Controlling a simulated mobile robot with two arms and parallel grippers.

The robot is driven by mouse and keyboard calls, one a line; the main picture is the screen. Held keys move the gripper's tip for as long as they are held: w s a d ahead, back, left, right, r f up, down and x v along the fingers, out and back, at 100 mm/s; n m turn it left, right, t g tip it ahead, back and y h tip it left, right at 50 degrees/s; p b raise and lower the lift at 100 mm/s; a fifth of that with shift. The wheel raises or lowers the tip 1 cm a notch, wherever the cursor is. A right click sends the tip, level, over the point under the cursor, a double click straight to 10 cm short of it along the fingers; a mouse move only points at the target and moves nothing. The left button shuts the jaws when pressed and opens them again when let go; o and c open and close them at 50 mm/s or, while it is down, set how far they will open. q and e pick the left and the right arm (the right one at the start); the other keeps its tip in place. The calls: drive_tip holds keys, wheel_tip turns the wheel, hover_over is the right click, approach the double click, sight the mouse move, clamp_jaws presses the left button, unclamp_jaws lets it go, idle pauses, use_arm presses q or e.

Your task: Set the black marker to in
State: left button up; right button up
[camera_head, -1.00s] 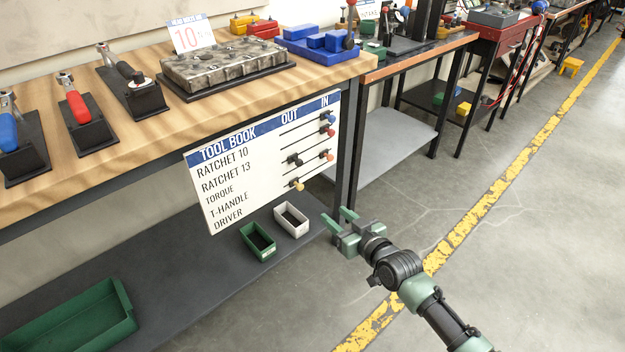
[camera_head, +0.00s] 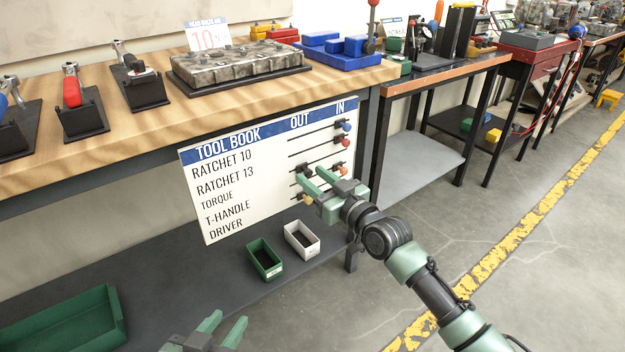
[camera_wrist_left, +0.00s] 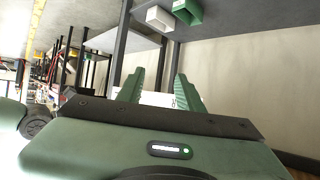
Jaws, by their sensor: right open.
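The tool book board (camera_head: 225,205) hangs on the bench front, with OUT and IN columns and several slide rows. The black marker (camera_head: 304,168) is on the torque row, near the OUT end, partly hidden by my right gripper. My right gripper (camera_head: 308,174) is open; its green fingertips are right at the black marker. I cannot tell whether they touch it. My left gripper (camera_head: 227,321) is open and empty, low at the bottom edge. In the left wrist view its fingers (camera_wrist_left: 160,88) are apart, with part of the white board beyond them.
A tan marker (camera_head: 307,199) sits lower, near OUT. A green bin (camera_head: 264,259) and white bin (camera_head: 301,239) stand on the shelf below.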

drive_tip(key=shift+w+a, duration=0.3)
drive_tip(key=shift+w, duration=0.05)
clamp_jaws()
drive_tip(key=shift+f, duration=0.1)
idle(1.2)
